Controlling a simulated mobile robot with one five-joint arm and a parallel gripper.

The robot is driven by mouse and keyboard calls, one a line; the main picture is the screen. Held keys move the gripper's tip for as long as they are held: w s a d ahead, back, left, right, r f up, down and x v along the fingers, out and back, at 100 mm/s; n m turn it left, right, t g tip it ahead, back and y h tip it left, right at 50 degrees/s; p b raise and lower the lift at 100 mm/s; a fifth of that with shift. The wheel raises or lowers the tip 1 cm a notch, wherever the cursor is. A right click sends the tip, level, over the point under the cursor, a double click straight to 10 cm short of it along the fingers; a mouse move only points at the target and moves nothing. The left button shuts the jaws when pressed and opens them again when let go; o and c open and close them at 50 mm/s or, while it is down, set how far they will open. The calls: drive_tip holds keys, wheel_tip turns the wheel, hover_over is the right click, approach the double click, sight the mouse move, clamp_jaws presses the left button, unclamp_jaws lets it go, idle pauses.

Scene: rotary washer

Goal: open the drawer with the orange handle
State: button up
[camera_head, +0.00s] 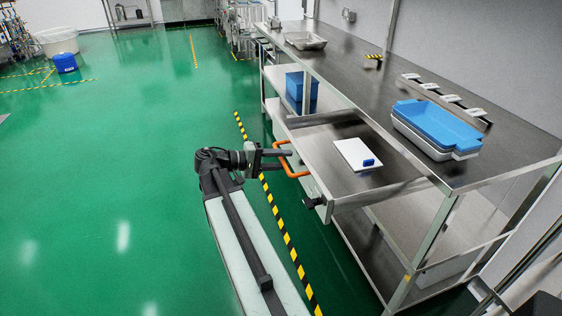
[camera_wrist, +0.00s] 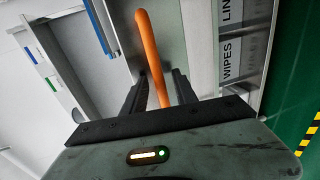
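The orange handle (camera_head: 293,165) is a bar on the front of a metal drawer (camera_head: 350,190) under the long steel table. The drawer stands pulled out, with its inside in view. My gripper (camera_head: 287,148) is at the handle. In the wrist view the orange bar (camera_wrist: 150,45) runs between my two dark fingers (camera_wrist: 160,92). The fingers are apart, with a gap showing beside the bar, so my gripper looks open around it. Whether one finger touches the bar is hard to tell.
A white board (camera_head: 352,153) with a small blue item lies in the drawer. A blue tray (camera_head: 436,122) stands on the tabletop, and a blue bin (camera_head: 300,90) on the shelf below. Yellow-black floor tape (camera_head: 283,232) runs along the table. Green floor at the left is free.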

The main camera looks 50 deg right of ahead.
drive_tip(key=p+v, duration=0.1)
drive_tip(key=v, duration=0.6)
drive_tip(key=shift+w+a+p, duration=0.2)
drive_tip(key=shift+a+p, duration=0.1)
drive_tip(key=shift+a, duration=0.05)
